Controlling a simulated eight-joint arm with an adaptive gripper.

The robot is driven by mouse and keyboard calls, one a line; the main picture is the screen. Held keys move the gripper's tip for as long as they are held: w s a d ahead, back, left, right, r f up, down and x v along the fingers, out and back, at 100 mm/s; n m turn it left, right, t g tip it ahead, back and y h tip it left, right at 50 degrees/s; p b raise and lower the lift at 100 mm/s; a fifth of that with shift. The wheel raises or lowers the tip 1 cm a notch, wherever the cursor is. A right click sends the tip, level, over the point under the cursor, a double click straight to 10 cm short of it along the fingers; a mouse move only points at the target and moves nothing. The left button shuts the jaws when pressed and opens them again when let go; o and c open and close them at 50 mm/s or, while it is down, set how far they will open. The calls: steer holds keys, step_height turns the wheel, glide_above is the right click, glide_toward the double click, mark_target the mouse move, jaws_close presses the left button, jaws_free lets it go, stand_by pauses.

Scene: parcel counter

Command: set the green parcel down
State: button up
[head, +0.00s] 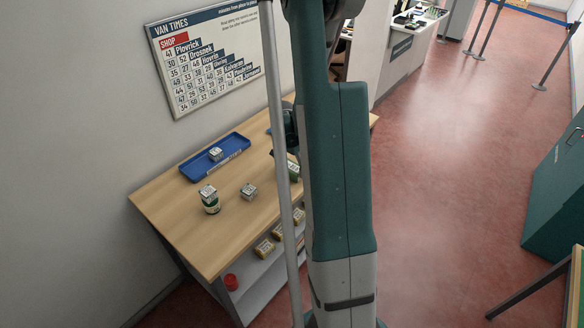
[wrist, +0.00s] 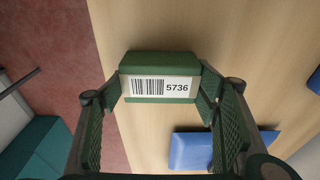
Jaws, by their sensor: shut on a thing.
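The green parcel (wrist: 160,60) has a white label with a barcode and the number 5736. In the wrist view it sits between the two fingers of my gripper (wrist: 160,88), which is shut on it. Pale wooden table top (wrist: 125,20) shows around and beyond it. I cannot tell whether the parcel touches the table. In the head view a part of the green parcel (head: 293,173) shows beside my arm, over the table's right part; the arm hides most of the gripper there.
A blue tray (head: 190,176) holding a small box (head: 215,154) lies at the table's back. Another blue item (wrist: 190,150) lies near the parcel. Yellow packs (head: 264,248) sit on the lower shelf.

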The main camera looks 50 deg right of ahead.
mark_target(289, 169)
steer(key=shift+f, duration=0.15)
steer(key=o, duration=1)
steer(key=shift+c, duration=0.2)
steer(key=shift+r, duration=0.25)
step_height(289, 169, up, 12)
steer(key=a, duration=0.1)
steer(key=shift+a, duration=0.4)
steer(key=shift+f, duration=0.1)
